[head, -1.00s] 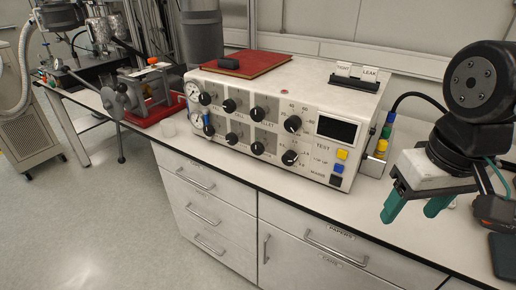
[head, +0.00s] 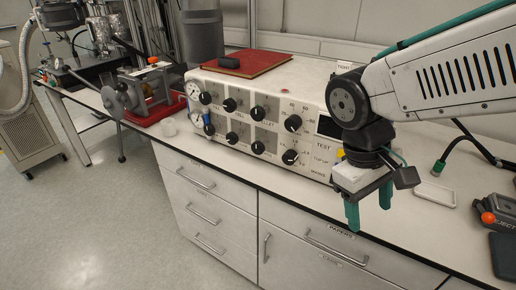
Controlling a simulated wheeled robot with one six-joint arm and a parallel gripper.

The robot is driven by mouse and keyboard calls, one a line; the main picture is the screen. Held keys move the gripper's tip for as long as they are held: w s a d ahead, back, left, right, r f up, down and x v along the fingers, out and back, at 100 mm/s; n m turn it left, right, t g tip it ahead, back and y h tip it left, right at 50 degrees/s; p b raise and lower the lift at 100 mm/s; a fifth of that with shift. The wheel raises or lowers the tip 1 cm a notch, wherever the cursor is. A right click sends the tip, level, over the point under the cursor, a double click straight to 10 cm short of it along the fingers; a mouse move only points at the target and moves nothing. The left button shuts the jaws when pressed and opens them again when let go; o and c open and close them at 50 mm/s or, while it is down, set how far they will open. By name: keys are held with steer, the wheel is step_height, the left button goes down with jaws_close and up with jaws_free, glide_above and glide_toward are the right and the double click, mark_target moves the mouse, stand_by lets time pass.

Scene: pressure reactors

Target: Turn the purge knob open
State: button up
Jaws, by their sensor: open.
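The white control box (head: 290,80) stands on the bench with several round black knobs on its sloping front. The labels are too small to tell which one is the purge knob. My gripper (head: 368,213) is open and empty, its green fingers pointing down at the bench's front edge. It is to the right of the knobs, apart from them. My arm hides the box's right end and part of the display.
Two gauges (head: 195,107) sit at the box's left end. A red book (head: 242,66) with a small black object lies on top. A white tray (head: 436,194) and an orange-tipped device (head: 490,216) lie at right.

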steer(key=w+a+f+n+h, duration=0.3)
steer(key=w+f+n+h, duration=0.25)
steer(key=w, duration=0.25)
steer(key=n+t+h, duration=0.3)
steer(key=n+t, duration=0.7)
steer(key=t, duration=0.6)
glide_toward(257, 149)
steer(key=x, duration=1.1)
steer(key=c, duration=1)
